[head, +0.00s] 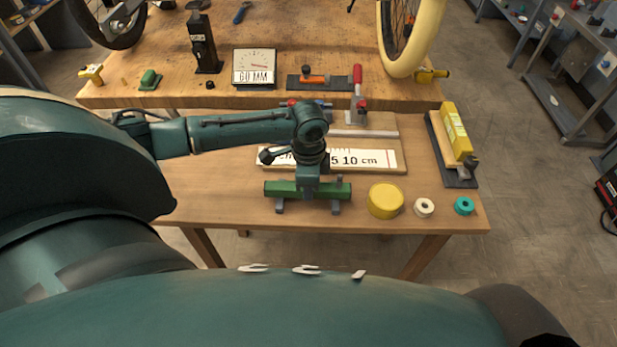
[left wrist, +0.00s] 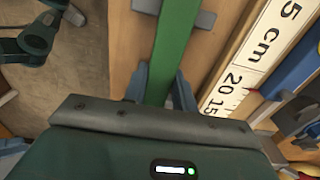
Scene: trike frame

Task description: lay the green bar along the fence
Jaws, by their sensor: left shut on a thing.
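The green bar (head: 276,187) lies left to right at the front of the wooden bench, at two grey supports (head: 335,208). My left gripper (head: 308,191) points down and is shut on the bar near its middle; the jaws hide that part. In the left wrist view the bar (left wrist: 176,40) runs up from between the fingers (left wrist: 163,92), with a grey support beside it. Behind the bar is a wooden board with a white cm scale (head: 375,159) and a pale metal strip (head: 360,132), likely the fence, partly hidden by my left arm. My right gripper is not seen.
A red-handled clamp (head: 357,90) stands behind the strip. A yellow disc (head: 385,201), a white ring (head: 424,207) and a teal ring (head: 464,206) sit right of the bar. A yellow level (head: 456,132) lies on the right.

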